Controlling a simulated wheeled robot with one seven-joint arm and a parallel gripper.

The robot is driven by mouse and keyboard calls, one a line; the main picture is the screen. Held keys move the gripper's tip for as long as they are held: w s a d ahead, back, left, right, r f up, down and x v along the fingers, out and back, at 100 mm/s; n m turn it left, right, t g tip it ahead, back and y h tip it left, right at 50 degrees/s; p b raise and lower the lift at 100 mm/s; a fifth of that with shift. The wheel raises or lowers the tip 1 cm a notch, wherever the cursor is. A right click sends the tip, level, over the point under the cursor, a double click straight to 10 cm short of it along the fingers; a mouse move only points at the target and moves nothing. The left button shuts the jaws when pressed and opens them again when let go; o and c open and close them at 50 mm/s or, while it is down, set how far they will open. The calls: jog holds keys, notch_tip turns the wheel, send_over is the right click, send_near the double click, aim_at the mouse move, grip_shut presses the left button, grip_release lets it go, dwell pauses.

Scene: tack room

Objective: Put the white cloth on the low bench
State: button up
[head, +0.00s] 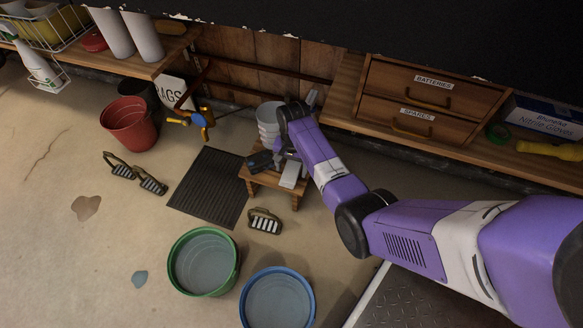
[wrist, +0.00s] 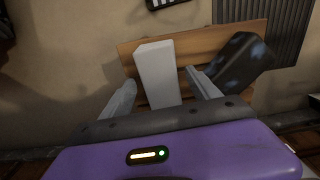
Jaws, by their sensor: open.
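The white cloth (wrist: 156,72), a pale folded oblong, lies on the low bench (wrist: 197,31) in the wrist view, between my spread fingers. In the head view the cloth (head: 291,174) is at the right part of the small wooden bench (head: 268,181). My gripper (wrist: 160,80) is open, with one finger on each side of the cloth and a gap to each. Its fingers are mostly hidden in the head view. A dark item with bluish patches (wrist: 238,62) lies on the bench to the right of the cloth in the wrist view.
A stack of grey buckets (head: 268,122) stands just behind the bench. Green (head: 203,262) and blue (head: 278,300) tubs stand nearer. Drawers (head: 430,95) are at the back right.

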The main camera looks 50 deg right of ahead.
aim_at(292, 171)
notch_tip(292, 171, up, 12)
jog(key=p, duration=0.6)
jog(key=s+a+f+n+t+h, duration=0.2)
jog(key=s+a+f+n+t, duration=0.15)
jog(key=s+a+f, duration=0.4)
jog(key=s+a+r+n+t, duration=0.2)
jog(key=s+a+n+t, duration=0.2)
jog(key=s+a, duration=0.4)
jog(key=s+a+r+n+t, duration=0.2)
jog(key=s+r, duration=0.3)
jog(key=r, duration=0.4)
jog(key=s+a+r+n+t+y, duration=0.1)
jog(key=s+r, duration=0.4)
jog(key=r, duration=0.5)
jog(key=s+a+r+n+t+y, duration=0.1)
jog(key=s+a+r+n+t, duration=0.2)
jog(key=r, duration=0.7)
jog(key=shift+s+a+r+t, duration=0.25)
jog(key=shift+s+a+t, duration=0.45)
jog(key=shift+s, duration=0.55)
notch_tip(292, 171, up, 32)
jog(key=p, duration=3.2)
